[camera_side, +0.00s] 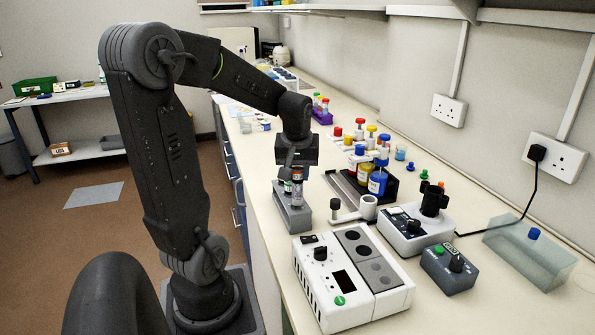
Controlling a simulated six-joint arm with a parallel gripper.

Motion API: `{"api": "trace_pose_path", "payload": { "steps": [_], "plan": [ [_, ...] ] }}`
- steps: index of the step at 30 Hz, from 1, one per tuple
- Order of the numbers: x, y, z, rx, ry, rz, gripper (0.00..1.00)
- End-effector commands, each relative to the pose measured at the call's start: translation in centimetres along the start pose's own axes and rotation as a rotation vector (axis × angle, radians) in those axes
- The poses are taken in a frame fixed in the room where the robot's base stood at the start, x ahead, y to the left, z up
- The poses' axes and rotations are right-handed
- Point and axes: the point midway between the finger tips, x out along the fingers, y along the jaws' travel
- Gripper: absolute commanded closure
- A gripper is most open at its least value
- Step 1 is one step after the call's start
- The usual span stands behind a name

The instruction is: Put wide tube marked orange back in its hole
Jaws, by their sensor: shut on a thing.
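My gripper (297,167) points down over a small grey rack (294,217) near the front edge of the bench. It is shut on a wide tube (297,190) with a pale label, which hangs upright beneath it. The orange mark is too small to make out for certain. A second tube (287,188) with a green mark stands just left of the held tube, at the rack. The tube's lower end is at or just above the rack's top; I cannot tell whether it is inside a hole. The holes are mostly hidden.
A white block device (345,285) with round wells stands in front of the rack. A mixer (415,230), a grey control box (448,268) and a translucent box (530,255) are to the right.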

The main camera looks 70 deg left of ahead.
Motion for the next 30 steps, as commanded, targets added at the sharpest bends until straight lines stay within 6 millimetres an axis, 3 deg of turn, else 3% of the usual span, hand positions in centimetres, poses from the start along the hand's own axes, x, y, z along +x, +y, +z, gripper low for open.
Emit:
{"api": "trace_pose_path", "payload": {
  "steps": [30],
  "plan": [
    [1.4,0.0,0.4,-0.001,-0.001,-0.001,0.94]
  ]
}}
